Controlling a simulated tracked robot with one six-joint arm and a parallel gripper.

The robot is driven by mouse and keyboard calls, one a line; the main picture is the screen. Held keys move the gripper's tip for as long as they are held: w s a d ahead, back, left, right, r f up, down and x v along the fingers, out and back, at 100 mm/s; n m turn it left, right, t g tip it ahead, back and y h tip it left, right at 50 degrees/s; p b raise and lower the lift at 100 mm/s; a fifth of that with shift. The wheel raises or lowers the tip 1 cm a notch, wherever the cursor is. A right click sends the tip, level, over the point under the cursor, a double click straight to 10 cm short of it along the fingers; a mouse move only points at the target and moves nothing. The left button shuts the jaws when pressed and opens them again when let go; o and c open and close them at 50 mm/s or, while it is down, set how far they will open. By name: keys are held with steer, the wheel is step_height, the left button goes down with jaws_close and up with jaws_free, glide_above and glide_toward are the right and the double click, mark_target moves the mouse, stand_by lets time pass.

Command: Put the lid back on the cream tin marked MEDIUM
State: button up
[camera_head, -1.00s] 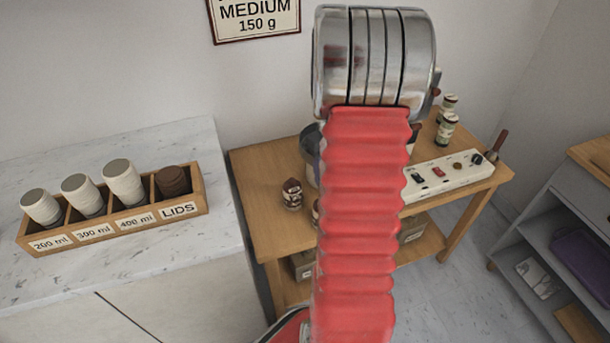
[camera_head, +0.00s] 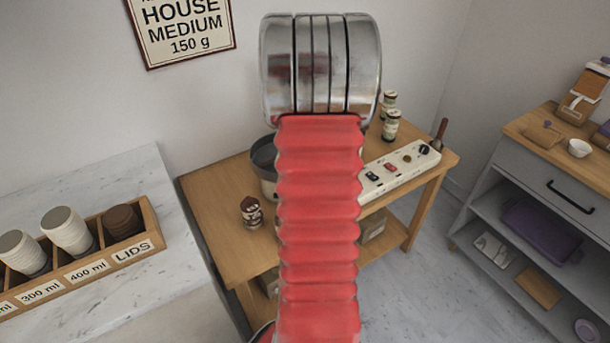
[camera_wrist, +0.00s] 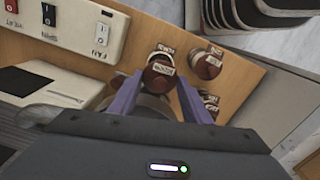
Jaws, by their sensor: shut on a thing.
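In the wrist view, the two purple fingers of my gripper (camera_wrist: 158,88) are closed in on something. A dark red, round-topped container (camera_wrist: 160,66) with a small pale label shows between the fingertips; I cannot tell whether it is held or stands beyond them. Two similar containers (camera_wrist: 207,64) (camera_wrist: 209,101) stand to its right on the wooden table. Their labels are too small to read, so I cannot tell which one is marked MEDIUM. In the head view, one dark-topped container (camera_head: 251,212) stands on the table; my arm hides my gripper. I make out no separate lid.
The wooden table (camera_head: 215,205) also bears a grey pot (camera_head: 264,158), a white switch panel (camera_head: 398,172) and two jars (camera_head: 391,125) at the back. Left is a marble counter (camera_head: 120,180) with a cup rack (camera_head: 152,222); right is a grey cabinet (camera_head: 560,190).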

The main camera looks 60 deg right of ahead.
step_height(320, 180, down, 6)
stand_by(0.8)
steer(key=shift+f, duration=0.1)
stand_by(2.2)
steer(key=o, duration=1.1)
steer(key=shift+o, duration=0.7)
steer(key=o, duration=0.4)
steer(key=shift+c, duration=0.2)
steer(key=shift+r, duration=0.2)
